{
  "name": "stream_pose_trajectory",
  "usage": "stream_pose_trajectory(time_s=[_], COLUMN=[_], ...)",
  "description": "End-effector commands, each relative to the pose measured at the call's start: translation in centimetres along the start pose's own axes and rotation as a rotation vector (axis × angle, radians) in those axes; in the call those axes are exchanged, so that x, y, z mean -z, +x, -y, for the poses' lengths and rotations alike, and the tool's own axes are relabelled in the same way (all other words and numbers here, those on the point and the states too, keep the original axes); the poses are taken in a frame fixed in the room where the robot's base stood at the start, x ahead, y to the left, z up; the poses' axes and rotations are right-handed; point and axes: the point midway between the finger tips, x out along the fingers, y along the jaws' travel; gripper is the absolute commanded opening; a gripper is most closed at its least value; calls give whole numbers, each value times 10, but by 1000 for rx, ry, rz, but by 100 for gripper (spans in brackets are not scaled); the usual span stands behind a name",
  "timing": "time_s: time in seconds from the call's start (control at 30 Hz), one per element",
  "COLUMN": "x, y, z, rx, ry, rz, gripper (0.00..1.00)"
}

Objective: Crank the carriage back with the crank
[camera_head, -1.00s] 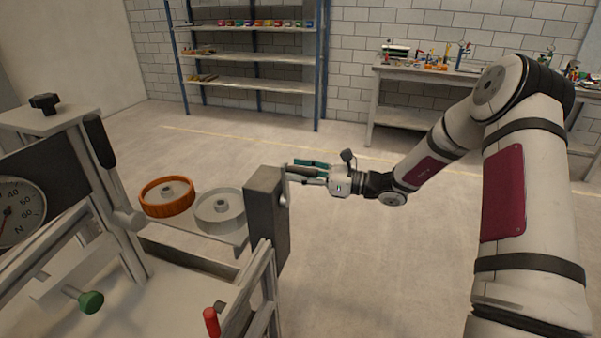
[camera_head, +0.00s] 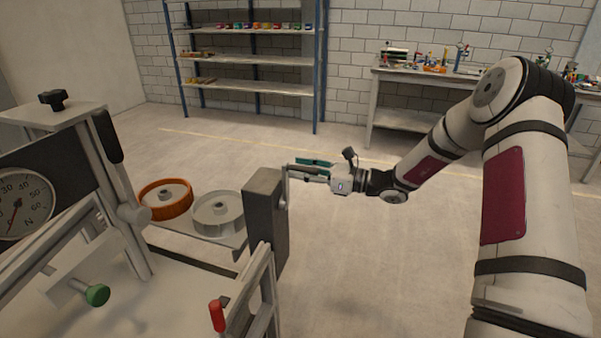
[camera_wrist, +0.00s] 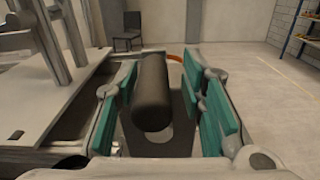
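The crank's dark cylindrical handle (camera_wrist: 153,95) points toward the camera in the wrist view. It lies between the teal finger pads of my gripper (camera_wrist: 165,105), with a visible gap on each side. In the head view my gripper (camera_head: 300,170) is open beside the grey upright block (camera_head: 264,205). The crank's light metal arm (camera_head: 284,188) is on the right face of this block. The handle is hard to make out there between the fingers. I cannot tell which part is the carriage.
An orange wheel (camera_head: 148,206) and a grey wheel (camera_head: 218,222) lie on a ledge left of the block. A dial gauge (camera_head: 22,205), green knob (camera_head: 97,294) and red-tipped lever (camera_head: 217,316) are on the rig. The floor right of the block is clear.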

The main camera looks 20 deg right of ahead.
Motion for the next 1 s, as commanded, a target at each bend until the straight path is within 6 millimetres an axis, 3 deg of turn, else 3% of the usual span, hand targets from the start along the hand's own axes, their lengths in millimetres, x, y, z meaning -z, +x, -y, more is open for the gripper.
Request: stream_pose_trajectory(time_s=[0.37,1.0], x=[0,0], y=[-4,-110], z=[-2,0], rx=[-5,-2], ry=[2,1], rz=[1,0], gripper=[41,41])
